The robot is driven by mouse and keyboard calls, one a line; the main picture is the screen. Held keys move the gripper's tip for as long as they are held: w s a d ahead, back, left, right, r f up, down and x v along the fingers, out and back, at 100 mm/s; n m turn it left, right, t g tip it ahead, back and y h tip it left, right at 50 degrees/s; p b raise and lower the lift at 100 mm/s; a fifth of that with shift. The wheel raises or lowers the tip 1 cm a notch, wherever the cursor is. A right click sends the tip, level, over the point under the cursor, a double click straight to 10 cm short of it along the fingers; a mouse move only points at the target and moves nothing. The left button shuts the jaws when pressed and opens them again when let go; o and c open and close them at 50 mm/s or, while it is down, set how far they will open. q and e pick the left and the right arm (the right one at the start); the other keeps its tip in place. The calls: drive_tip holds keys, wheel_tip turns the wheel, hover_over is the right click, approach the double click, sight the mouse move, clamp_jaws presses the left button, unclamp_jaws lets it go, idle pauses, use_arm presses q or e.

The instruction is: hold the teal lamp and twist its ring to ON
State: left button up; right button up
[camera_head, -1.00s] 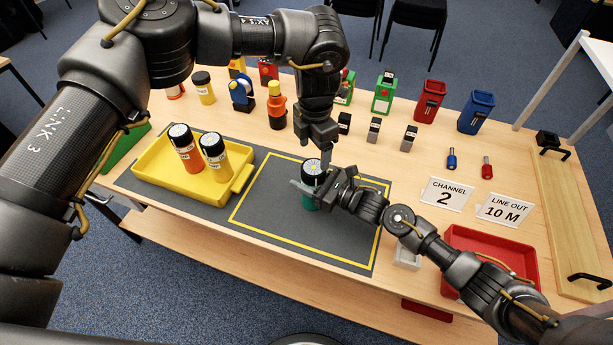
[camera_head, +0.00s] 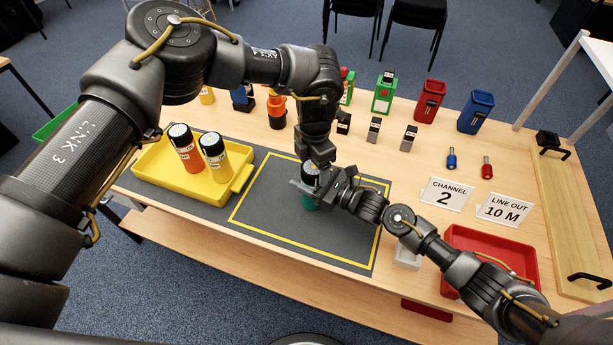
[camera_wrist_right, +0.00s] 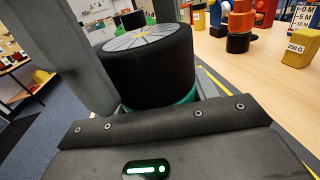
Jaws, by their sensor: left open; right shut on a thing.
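The teal lamp (camera_head: 308,202) stands upright inside the yellow-outlined area of the mat (camera_head: 270,215). Its black ring and pale, marked top show close up in the right wrist view (camera_wrist_right: 155,70), with a little teal below. My right gripper (camera_head: 325,190) comes in from the right and is shut on the lamp. My left gripper (camera_head: 320,163) is open, pointing down at the lamp's top, and partly hides it. I cannot tell whether the left fingers touch the ring. The ring's setting is not readable.
A yellow tray (camera_head: 238,188) at left holds an orange lamp (camera_head: 186,150) and a yellow lamp (camera_head: 215,158). A red tray (camera_head: 515,250) is at right, near the "CHANNEL 2" sign (camera_head: 447,194) and "LINE OUT 10 M" sign (camera_head: 504,210). Several coloured items line the table's back.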

use_arm(q)
drive_tip(key=shift+r+n, duration=0.1)
drive_tip(key=shift+n, duration=1.1)
drive_tip(key=m, duration=0.3)
drive_tip(key=shift+m, duration=0.3)
drive_tip(key=c, duration=0.7)
drive_tip(key=n, duration=0.3)
drive_tip(key=o, duration=0.7)
drive_tip(key=shift+r, duration=0.15)
